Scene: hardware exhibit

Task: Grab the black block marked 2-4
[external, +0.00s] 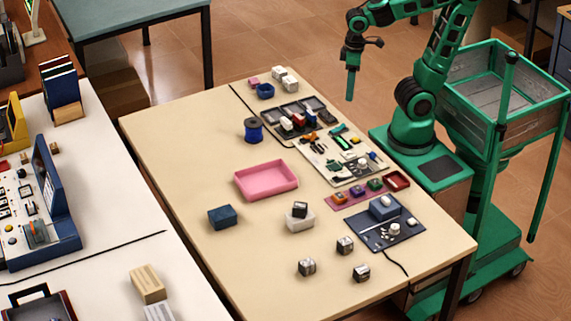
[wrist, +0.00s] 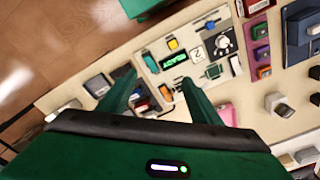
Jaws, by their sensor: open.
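No marking 2-4 is readable in either view, so I cannot tell which block bears it. In the external view, a small dark block (external: 300,209) sits on a white block (external: 300,222) near the table's middle. Several other small dark-and-silver blocks stand at the near end, such as one at the left (external: 307,267), one further back (external: 345,245) and one nearest the edge (external: 361,274). My gripper (external: 350,97) points down above the table's far right edge, away from these blocks. In the wrist view my gripper (wrist: 155,78) is open, its fingers apart and nothing between them held.
The cream table (external: 180,130) holds a pink tray (external: 266,181), a blue box (external: 222,217), a blue spool (external: 253,130) and a tool panel (external: 340,155). A dark board (external: 383,228) with a cable lies at the right. The table's left side is mostly clear.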

